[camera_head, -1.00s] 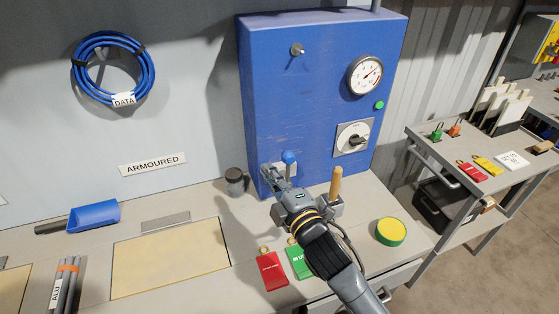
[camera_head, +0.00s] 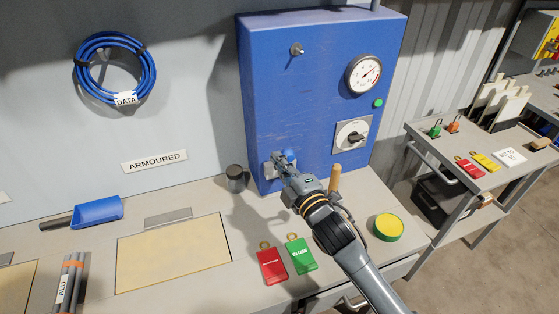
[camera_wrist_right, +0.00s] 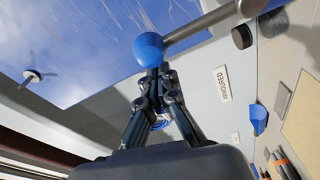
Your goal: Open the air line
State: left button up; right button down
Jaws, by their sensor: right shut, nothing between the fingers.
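The blue cabinet (camera_head: 315,60) stands at the back of the bench. Low on its front is a lever with a blue ball knob (camera_head: 288,154). My right gripper (camera_head: 281,162) is at this knob, shut and empty. In the right wrist view the ball (camera_wrist_right: 148,48) sits just beyond the closed fingertips (camera_wrist_right: 152,75), and the grey lever bar (camera_wrist_right: 200,24) runs from it to the upper right. Whether the fingers touch the ball I cannot tell. The gripper hides part of the lever's mount in the head view. My left gripper is not in view.
A gauge (camera_head: 364,75), a rotary switch (camera_head: 352,135) and a green button (camera_head: 378,103) are on the cabinet. A wooden handle (camera_head: 334,178) stands upright close beside my right arm. A dark jar (camera_head: 236,179), a red tag (camera_head: 271,267) and a green tag (camera_head: 302,254) lie near.

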aim_at(291, 156)
jog(key=shift+w+d+r+m, duration=0.1)
jog(key=shift+w+d+m, duration=0.05)
jog(key=shift+d+m, duration=0.3)
jog(key=shift+w+d+r+m+p, duration=0.1)
jog(key=shift+w+d+m+p, duration=0.1)
jog(key=shift+d+m, duration=0.4)
jog(key=shift+w+d+m+p, duration=0.15)
jog(key=shift+d+m, duration=0.25)
jog(key=shift+m, duration=0.25)
jog(key=w+d+f+m+t+h+b, duration=0.1)
jog(key=w+d+f+m+t, duration=0.1)
jog(key=d+f+m, duration=0.2)
jog(key=shift+w+d+f+m+h+b, duration=0.25)
jog(key=shift+d+m, duration=1.65)
jog(key=shift+m, duration=2)
jog(key=shift+r, duration=0.1)
